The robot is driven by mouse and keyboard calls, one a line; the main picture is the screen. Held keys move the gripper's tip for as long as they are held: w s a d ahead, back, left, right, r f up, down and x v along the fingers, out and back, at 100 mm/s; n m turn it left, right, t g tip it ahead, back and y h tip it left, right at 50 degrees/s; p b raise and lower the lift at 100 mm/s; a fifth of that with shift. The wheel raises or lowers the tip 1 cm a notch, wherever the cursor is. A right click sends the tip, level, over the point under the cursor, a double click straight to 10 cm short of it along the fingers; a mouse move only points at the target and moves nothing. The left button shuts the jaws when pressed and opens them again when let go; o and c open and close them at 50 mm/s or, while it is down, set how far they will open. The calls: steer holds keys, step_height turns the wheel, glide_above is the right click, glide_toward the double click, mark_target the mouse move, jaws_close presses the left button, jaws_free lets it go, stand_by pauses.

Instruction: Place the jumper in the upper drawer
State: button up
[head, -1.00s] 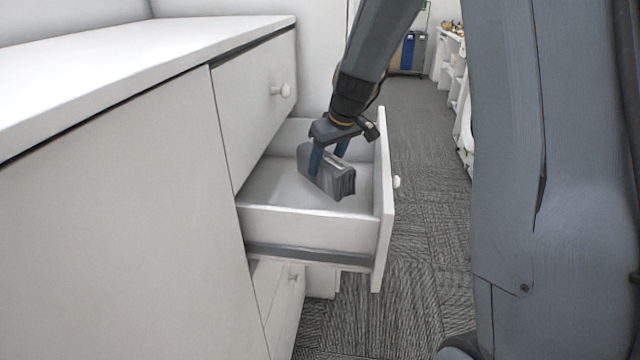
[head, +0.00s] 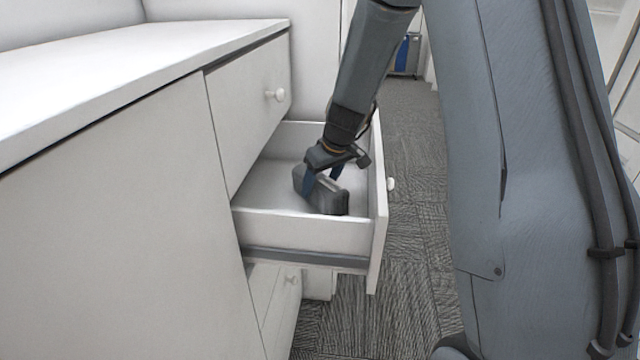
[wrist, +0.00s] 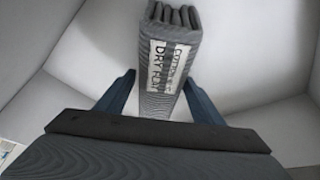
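My gripper (head: 322,180) reaches down into the drawer from above, with a blue finger on each side of the jumper. In the wrist view the jumper (wrist: 170,55) shows a white label with dark print and stands between the two fingertips. The fingers of my gripper (wrist: 160,82) are shut on it, with little or no gap at the sides.
A closed drawer front (head: 250,105) with a round knob is above and behind the open drawer. A white countertop (head: 130,75) tops the cabinet. Another front (head: 275,300) lies below. The drawer's knobbed front panel (head: 379,215) stands right of my gripper, with carpet (head: 415,220) beyond.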

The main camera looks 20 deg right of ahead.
steer(key=shift+o, duration=0.3)
steer(key=shift+r, duration=0.15)
steer(key=shift+s+r, duration=0.1)
steer(key=shift+r, duration=0.25)
steer(key=b+v, duration=0.2)
steer(key=v, duration=0.9)
steer(key=shift+s+d+r, duration=0.1)
steer(key=shift+s, duration=0.1)
